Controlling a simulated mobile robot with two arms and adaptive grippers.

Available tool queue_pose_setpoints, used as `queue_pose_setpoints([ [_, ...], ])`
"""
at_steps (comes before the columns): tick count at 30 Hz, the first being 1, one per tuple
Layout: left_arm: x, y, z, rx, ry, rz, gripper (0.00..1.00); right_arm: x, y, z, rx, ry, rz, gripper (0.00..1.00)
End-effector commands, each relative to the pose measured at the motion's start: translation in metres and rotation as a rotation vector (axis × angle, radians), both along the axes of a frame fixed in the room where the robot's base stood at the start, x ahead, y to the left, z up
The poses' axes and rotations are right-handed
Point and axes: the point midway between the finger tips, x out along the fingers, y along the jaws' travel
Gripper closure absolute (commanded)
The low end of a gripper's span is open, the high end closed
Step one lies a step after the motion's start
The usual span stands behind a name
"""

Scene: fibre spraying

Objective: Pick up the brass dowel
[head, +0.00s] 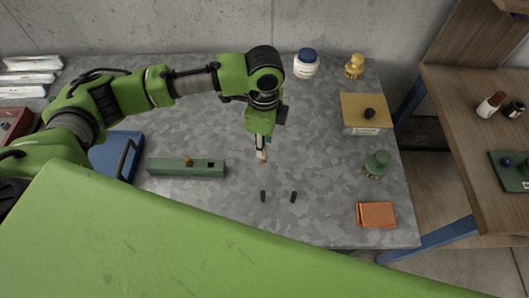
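A small brass-coloured piece (188,161), which looks like the brass dowel, stands up from the top of a long green block (165,167). A dark square opening shows in the block to its right. My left gripper (261,154) points down over the grey table, right of the block and apart from it. Its fingers look close together, with a tiny brownish spot at the tips. I cannot tell whether that spot is a held thing or part of the gripper. My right gripper is not in view.
Two short dark pegs (263,196) stand in front of my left gripper. A blue case (106,160) is left of the block.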

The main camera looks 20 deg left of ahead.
Motion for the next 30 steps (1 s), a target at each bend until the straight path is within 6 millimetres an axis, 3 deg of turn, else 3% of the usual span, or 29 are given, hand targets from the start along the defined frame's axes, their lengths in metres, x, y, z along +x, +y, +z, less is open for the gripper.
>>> queue_pose_setpoints([
  [5,-0.001,0.0,-0.011,0.001,0.002,0.0,0.71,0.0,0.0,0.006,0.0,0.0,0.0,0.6],
  [10,-0.003,0.0,-0.035,0.001,0.004,0.0,0.71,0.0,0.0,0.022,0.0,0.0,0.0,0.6],
  [15,-0.002,0.0,-0.055,0.0,0.001,-0.001,0.71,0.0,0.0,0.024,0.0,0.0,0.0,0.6],
  [22,-0.001,0.0,-0.058,0.0,-0.001,-0.002,0.71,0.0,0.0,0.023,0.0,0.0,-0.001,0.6],
  [23,-0.001,0.0,-0.058,0.0,-0.001,-0.002,0.74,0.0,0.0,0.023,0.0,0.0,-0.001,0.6],
  [26,-0.001,0.0,-0.058,0.0,-0.001,-0.002,1.0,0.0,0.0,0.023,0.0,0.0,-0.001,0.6],
  [30,-0.001,0.0,-0.058,0.0,-0.001,-0.002,1.0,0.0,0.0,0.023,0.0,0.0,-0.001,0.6],
])
